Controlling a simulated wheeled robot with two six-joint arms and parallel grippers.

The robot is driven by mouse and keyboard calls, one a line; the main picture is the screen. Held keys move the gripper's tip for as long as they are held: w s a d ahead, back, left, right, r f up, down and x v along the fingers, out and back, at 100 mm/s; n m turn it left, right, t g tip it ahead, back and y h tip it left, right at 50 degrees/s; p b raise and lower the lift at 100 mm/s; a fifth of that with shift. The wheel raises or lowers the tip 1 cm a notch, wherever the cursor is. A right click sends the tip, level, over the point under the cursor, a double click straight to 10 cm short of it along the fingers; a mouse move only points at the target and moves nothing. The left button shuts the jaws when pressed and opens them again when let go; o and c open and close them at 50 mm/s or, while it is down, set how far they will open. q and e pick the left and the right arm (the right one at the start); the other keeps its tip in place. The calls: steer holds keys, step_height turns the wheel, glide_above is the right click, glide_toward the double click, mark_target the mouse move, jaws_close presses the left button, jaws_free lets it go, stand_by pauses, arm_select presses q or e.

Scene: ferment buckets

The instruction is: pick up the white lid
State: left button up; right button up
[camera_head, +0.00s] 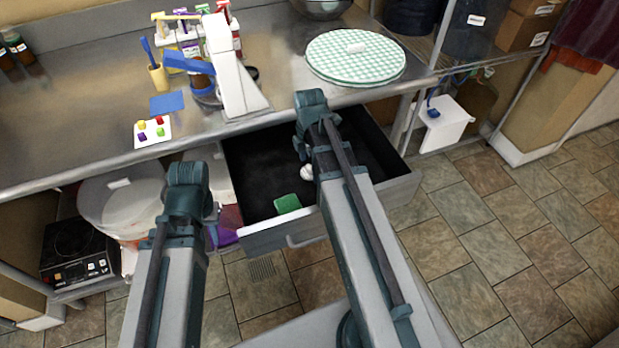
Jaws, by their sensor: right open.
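A pale, translucent bucket (118,232) stands under the counter at the left. Its broad whitish round top (120,192) looks like a white lid, partly hidden by the counter edge and my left arm. My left gripper (209,212) is mostly hidden behind its own arm, just right of the bucket, and its jaws cannot be made out. My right gripper (306,158) is over the open drawer, mostly hidden by its arm. It is open and well to the right of the bucket. A small white round thing shows below it in the drawer.
The open black drawer (255,165) holds a green sponge (287,204). On the steel counter (90,100) stand a white appliance (232,75), bottles and a green-checked round cover (340,72). A black cooker (78,250) is left of the bucket. The tiled floor at right is clear.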

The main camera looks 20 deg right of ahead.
steer(key=shift+f+b, duration=0.35)
steer(key=shift+f, duration=0.45)
arm_select(q)
steer(key=shift+f, duration=0.8)
arm_select(e)
steer(key=shift+r, duration=0.1)
steer(key=c, duration=1.3)
arm_select(q)
steer(key=shift+r, duration=0.15)
arm_select(e)
steer(key=shift+r, duration=0.1)
steer(key=shift+c, duration=0.2)
